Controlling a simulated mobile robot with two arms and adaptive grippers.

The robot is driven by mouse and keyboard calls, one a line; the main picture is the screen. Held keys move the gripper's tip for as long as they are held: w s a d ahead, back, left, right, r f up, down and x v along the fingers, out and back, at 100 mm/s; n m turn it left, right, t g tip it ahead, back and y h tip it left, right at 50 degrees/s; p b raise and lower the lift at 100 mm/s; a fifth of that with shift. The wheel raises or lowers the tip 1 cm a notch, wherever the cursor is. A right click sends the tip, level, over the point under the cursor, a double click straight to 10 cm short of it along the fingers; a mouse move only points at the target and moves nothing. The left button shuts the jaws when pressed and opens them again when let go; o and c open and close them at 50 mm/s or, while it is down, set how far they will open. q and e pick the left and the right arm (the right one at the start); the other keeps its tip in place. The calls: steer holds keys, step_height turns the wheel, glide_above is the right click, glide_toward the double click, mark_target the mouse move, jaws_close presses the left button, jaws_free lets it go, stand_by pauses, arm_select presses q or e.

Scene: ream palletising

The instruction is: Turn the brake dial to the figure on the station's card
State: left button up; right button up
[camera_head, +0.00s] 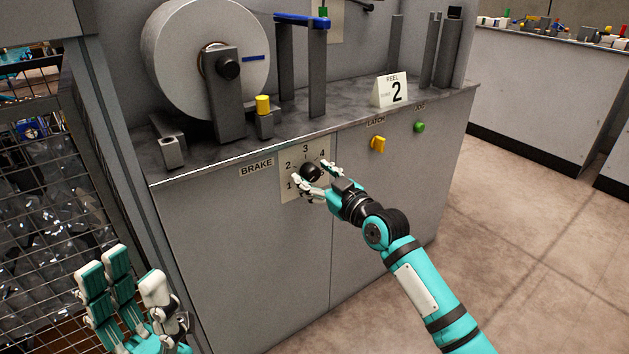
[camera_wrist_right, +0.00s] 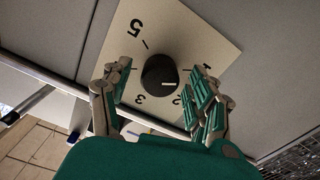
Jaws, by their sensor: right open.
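The black brake dial (camera_head: 309,172) sits on a pale plate (camera_head: 291,194) with figures around it, right of the BRAKE label. In the right wrist view the dial (camera_wrist_right: 160,75) has a white mark pointing right, towards the side of the 1; its exact setting is unclear. The white tent card (camera_head: 390,91) on the counter reads REEL and a large 2. My right gripper (camera_head: 318,180) is open, its fingers on both sides of the dial; I cannot tell whether they touch it. My left gripper (camera_head: 130,290) is open and empty at the lower left, away from the station.
A large reel (camera_head: 180,60) and posts stand on the counter (camera_head: 350,115). A wire cage (camera_head: 40,200) is at the left. The floor at the right is clear.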

steer(key=shift+w+a, duration=0.1)
steer(key=c, duration=1.1)
steer(key=shift+c, duration=0.2)
